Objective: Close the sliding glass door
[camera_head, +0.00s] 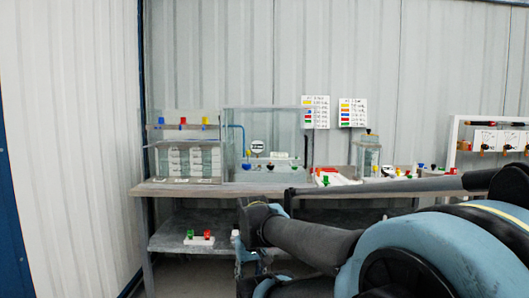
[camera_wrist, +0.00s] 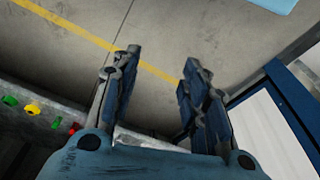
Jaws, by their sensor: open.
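A clear glass case (camera_head: 265,120) stands on the grey bench at the centre-left, with a blue pipe, a round gauge and small knobs inside. A second glass-fronted unit (camera_head: 185,133) with white stacked blocks stands just left of it. I cannot tell which pane is the sliding door or how far it stands open. In the wrist view my gripper (camera_wrist: 158,65) is open, with nothing between its two fingers and bare floor beyond them. No glass shows in the wrist view. In the head view my arm crosses the lower right, below and in front of the bench.
The grey bench (camera_head: 160,188) has a lower shelf (camera_head: 170,240) holding a small block with green and red knobs (camera_head: 200,238). Two label signs (camera_head: 315,112) stand behind the bench. Concrete floor (camera_wrist: 60,60) with a yellow line is clear; a blue-framed panel (camera_wrist: 290,110) is at right.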

